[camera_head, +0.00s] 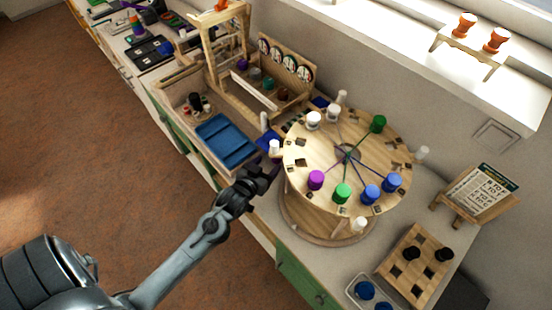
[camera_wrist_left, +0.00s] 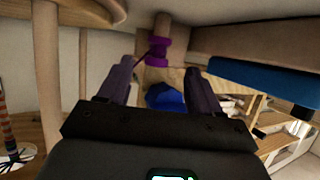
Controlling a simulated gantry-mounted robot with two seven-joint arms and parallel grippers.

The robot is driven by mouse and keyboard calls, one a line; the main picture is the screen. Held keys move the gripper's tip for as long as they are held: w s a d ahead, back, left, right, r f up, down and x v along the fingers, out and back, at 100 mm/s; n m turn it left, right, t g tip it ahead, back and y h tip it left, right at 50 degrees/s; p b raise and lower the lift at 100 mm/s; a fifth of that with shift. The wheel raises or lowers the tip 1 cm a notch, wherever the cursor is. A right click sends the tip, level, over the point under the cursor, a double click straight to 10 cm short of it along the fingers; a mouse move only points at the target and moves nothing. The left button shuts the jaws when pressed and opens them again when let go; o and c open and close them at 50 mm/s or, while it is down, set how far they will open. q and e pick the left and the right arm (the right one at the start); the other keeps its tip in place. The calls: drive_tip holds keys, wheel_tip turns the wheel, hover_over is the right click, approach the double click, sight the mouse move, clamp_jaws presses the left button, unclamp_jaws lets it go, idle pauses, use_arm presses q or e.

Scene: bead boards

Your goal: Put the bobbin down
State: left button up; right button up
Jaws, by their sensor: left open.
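A purple bobbin (camera_wrist_left: 157,52) shows in the left wrist view, beyond and between my fingertips, in line with a wooden post. A thin dark strand runs beside it. My left gripper (camera_wrist_left: 158,80) is open, with a clear gap between its fingers and nothing visibly gripped. In the head view my left gripper (camera_head: 266,172) is at the left edge of the round wooden braiding disc (camera_head: 340,140). The disc carries purple (camera_head: 316,180), green (camera_head: 342,193), blue and white bobbins with strands running to its centre. I cannot tell whether the wrist view's purple bobbin shows in the head view.
A wooden tray with a blue pad (camera_head: 225,138) lies left of the disc, below a wooden frame (camera_head: 215,50). A wooden block with black pegs (camera_head: 415,262) and a clear tray of blue pieces (camera_head: 365,290) are at the lower right. A card stand (camera_head: 480,195) is at right.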

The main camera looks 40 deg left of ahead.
use_arm(q)
drive_tip(key=shift+b+x, duration=0.5)
drive_tip(key=shift+x, duration=2.1)
drive_tip(key=shift+d, duration=0.2)
drive_tip(key=shift+c, duration=0.4)
clamp_jaws()
drive_tip(key=shift+r, duration=0.1)
